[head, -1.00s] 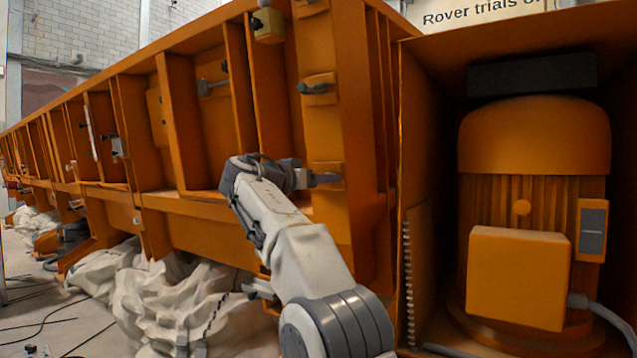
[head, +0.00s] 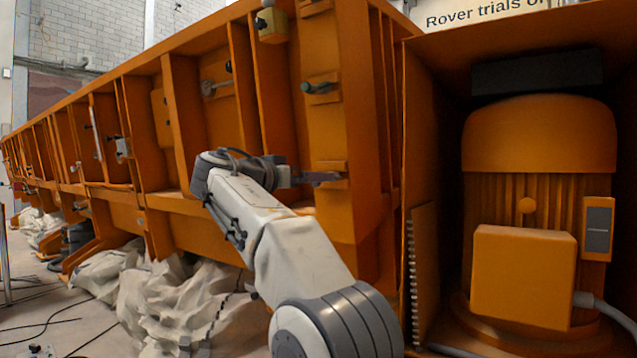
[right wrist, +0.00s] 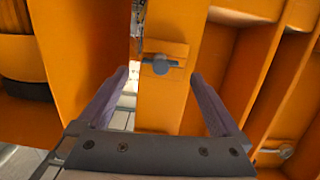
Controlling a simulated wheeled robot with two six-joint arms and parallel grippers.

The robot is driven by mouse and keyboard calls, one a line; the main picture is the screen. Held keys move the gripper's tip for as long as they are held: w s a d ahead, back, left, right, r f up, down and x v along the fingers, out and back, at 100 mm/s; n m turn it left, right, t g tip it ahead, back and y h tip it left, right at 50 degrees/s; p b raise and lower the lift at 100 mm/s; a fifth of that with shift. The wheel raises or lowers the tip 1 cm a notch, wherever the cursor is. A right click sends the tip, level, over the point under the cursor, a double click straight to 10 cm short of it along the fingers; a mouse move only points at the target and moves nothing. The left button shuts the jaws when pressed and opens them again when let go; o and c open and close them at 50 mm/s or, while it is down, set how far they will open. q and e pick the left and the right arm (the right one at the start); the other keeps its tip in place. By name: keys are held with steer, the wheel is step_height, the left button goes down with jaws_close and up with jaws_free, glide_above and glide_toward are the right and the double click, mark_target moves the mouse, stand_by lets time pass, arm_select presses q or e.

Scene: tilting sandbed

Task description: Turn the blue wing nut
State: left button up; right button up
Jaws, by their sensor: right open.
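In the right wrist view, a blue-grey wing nut (right wrist: 160,64) sits on a small orange plate (right wrist: 176,48) on an upright orange post. My right gripper (right wrist: 159,74) is open, one finger on each side of the nut in that view; I see no contact. In the head view my right gripper (head: 322,177) is in front of the lower plate (head: 329,164) on the post, and its fingers hide the nut there. A teal wing nut (head: 318,87) is higher on the same post. A grey one (head: 215,87) is on a panel to the left. My left gripper is not visible.
The ribbed orange sandbed wall (head: 205,222) runs away to the left. An orange motor (head: 540,135) with a box (head: 520,278) stands in a housing at the right. Pale crumpled sheeting (head: 165,305) and cables lie on the floor at lower left.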

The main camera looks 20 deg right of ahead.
steer(key=v, duration=0.4)
steer(key=shift+s+a, duration=0.15)
steer(key=shift+a, duration=0.05)
steer(key=shift+f, duration=0.1)
steer(key=s+a+f+n+g+y+p, duration=0.1)
steer(key=s+a+f+n+y+p, duration=0.25)
steer(key=f+n+y, duration=0.35)
steer(key=s+a+f+n+g+y+p, duration=0.25)
steer(key=s+a+f+n, duration=0.2)
steer(key=f, duration=0.45)
steer(key=s+a+f+n+g+y+p, duration=0.1)
steer(key=s+f+n+g+y+p, duration=0.3)
steer(key=s, duration=0.7)
steer(key=s+a+f+g+p, duration=0.1)
steer(key=s+f, duration=0.5)
steer(key=s, duration=0.4)
steer(key=s+a+f+n+g+y+p, duration=0.1)
steer(key=s+f+n+g+y+p, duration=0.3)
steer(key=s, duration=0.7)
step_height(320, 180, up, 37)
steer(key=m+t+h+p, duration=0.2)
steer(key=p, duration=3.4)
steer(key=shift+w+f, duration=0.2)
steer(key=shift+w, duration=0.1)
